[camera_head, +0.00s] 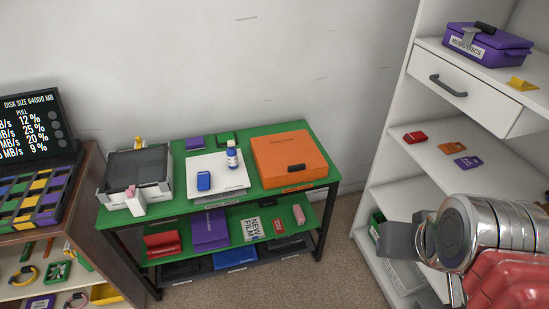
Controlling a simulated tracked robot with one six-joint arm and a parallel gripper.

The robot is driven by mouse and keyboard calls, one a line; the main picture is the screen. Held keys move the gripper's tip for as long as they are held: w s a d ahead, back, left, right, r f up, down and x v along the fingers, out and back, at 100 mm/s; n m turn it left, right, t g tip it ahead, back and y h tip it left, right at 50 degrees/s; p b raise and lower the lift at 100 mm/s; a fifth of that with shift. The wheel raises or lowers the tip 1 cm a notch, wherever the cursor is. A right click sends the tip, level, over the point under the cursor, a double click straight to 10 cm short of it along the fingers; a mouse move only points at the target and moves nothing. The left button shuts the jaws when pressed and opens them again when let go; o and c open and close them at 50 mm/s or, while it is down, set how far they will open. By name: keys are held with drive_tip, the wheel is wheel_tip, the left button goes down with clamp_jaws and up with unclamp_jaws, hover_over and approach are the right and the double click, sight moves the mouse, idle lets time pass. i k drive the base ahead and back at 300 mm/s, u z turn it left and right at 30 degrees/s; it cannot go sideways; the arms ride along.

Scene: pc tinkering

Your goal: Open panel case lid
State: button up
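An orange case (290,153) with a dark handle or latch lies flat on the right of the green table's top. Its lid looks closed. The print on it is too small to read, so I cannot confirm that it is the panel case. My gripper (402,238) is at the lower right, in front of the white shelf. It is apart from the orange case and to its right. Its grey fingers show from an angle that does not tell whether they are open or shut. I see nothing held.
A purple music discs case (487,45) stands on the white shelf (440,150) at right. Bare carpet (345,260) lies between table and shelf.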

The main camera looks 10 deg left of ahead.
sight(293, 157)
drive_tip(key=u, duration=0.4)
drive_tip(key=i, duration=0.55)
drive_tip(key=u, duration=0.7)
drive_tip(key=i, duration=0.8)
drive_tip(key=u, duration=0.3)
